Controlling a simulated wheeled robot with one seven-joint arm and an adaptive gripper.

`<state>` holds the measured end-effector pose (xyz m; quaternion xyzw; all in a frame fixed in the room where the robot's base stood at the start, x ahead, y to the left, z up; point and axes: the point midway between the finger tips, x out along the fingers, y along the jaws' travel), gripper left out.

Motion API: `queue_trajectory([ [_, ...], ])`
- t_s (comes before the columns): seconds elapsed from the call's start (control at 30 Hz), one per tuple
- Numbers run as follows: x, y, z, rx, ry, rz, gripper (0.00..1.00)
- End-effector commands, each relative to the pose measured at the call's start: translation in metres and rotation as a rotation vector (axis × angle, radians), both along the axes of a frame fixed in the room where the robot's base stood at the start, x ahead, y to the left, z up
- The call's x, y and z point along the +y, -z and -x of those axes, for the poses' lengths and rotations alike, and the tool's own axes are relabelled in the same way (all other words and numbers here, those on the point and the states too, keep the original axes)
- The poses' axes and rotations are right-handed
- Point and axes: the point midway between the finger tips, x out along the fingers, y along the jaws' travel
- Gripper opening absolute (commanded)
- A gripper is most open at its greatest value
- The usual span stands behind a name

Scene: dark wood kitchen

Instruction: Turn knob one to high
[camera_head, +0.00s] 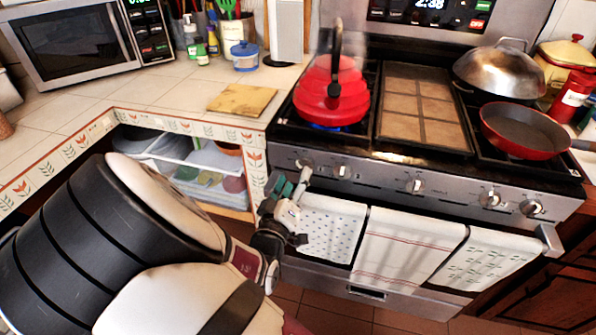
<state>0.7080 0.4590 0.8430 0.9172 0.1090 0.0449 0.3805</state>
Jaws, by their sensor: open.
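The stove's front panel carries a row of several knobs. The leftmost knob (303,163) is at the panel's left end, with a second knob (342,171) close to its right. My gripper (293,180) is open in front of the left end of the panel, its fingertips pointing up just below the leftmost knob. One fingertip overlaps the knob's lower edge in the picture; I cannot tell whether they touch. The gripper holds nothing. A blue flame shows under the red kettle (331,92) on the left burner. The markings around the knobs are too small to read.
Towels (408,245) hang on the oven handle below the panel. A red pan (521,130) and a domed metal lid (498,70) are on the right of the stove. An open cabinet (190,160) is left of the gripper. A yellowish board (241,99) lies on the counter.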

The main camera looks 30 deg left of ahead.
Motion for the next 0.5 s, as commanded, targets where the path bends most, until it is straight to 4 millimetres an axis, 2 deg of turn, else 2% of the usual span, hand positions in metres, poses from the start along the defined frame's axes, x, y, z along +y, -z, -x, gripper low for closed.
queue_trajectory([
  [0.1,-0.003,0.000,0.015,0.002,-0.001,-0.001,0.55],
  [0.2,-0.005,0.000,0.021,0.000,0.000,-0.001,0.55],
  [0.5,-0.006,0.000,0.023,0.000,0.000,-0.001,0.55],
])
